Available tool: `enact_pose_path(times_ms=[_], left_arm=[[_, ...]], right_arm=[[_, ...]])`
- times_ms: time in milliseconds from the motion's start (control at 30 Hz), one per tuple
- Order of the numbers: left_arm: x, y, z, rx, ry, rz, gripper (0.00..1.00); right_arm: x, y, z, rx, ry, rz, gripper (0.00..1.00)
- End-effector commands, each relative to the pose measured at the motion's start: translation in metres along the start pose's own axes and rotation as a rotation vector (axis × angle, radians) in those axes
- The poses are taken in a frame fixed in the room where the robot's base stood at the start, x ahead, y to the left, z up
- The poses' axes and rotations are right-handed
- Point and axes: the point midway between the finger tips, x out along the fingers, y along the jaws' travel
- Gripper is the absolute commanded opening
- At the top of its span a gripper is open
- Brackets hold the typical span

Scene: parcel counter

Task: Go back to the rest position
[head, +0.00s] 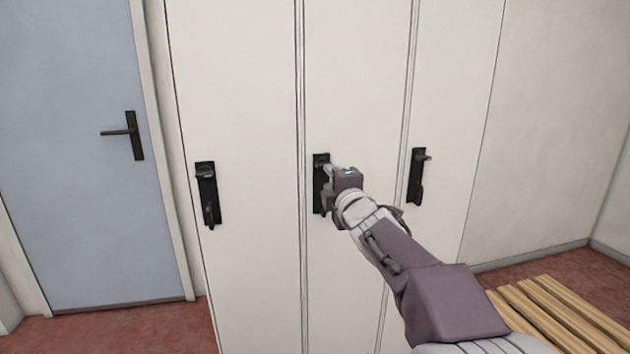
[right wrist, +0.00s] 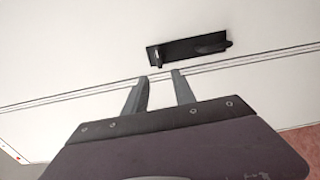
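My right gripper (head: 332,180) is in front of the middle locker door's black handle (head: 319,172) in the head view and covers part of it. In the right wrist view my right gripper (right wrist: 160,77) has its two grey fingers apart with nothing between them. A black handle plate (right wrist: 188,49) lies beyond the fingertips in that view, with a visible gap. My left gripper is not in view.
White lockers (head: 235,90) stand ahead, with black handles on the left (head: 208,194) and right (head: 417,177) doors. A blue door (head: 65,150) is at the left. A slatted wooden bench (head: 550,315) stands at lower right on the red floor (head: 130,330).

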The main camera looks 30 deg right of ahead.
Motion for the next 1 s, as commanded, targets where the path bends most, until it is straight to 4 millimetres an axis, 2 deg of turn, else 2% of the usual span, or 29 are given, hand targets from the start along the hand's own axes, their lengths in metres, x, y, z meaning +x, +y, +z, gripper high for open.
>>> enact_pose_path(times_ms=[167, 267, 333, 367, 400, 467, 500, 567, 600, 700, 833, 900, 1000], left_arm=[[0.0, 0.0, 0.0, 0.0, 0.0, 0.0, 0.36], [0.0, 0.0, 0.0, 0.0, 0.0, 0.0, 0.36], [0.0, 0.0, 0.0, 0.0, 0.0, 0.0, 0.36], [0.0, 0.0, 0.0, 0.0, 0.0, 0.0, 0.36], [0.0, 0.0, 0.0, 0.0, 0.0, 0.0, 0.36], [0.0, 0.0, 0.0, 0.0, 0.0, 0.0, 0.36], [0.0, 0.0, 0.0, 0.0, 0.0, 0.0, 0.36], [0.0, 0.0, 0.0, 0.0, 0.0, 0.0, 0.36], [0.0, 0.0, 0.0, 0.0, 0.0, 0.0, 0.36], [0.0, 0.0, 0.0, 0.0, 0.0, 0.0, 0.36], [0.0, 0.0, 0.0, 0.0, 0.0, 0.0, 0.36], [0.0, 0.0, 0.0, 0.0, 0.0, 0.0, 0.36], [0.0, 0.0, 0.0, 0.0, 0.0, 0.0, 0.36]], right_arm=[[0.0, 0.0, -0.002, 0.0, 0.003, 0.0, 0.32], [0.004, -0.005, -0.029, 0.001, 0.06, -0.011, 0.32], [0.007, -0.037, -0.066, 0.019, 0.131, -0.074, 0.32], [0.006, -0.059, -0.08, 0.043, 0.152, -0.123, 0.32], [0.002, -0.092, -0.096, 0.089, 0.166, -0.207, 0.32], [-0.011, -0.146, -0.112, 0.191, 0.154, -0.354, 0.32], [-0.023, -0.181, -0.12, 0.266, 0.13, -0.455, 0.32], [-0.048, -0.232, -0.128, 0.378, 0.071, -0.608, 0.32], [-0.066, -0.262, -0.131, 0.451, 0.019, -0.704, 0.32], [-0.117, -0.323, -0.132, 0.612, -0.142, -0.914, 0.32], [-0.18, -0.374, -0.124, 0.786, -0.386, -1.109, 0.32], [-0.213, -0.393, -0.118, 0.877, -0.538, -1.186, 0.32], [-0.26, -0.411, -0.111, 1.02, -0.795, -1.268, 0.32]])
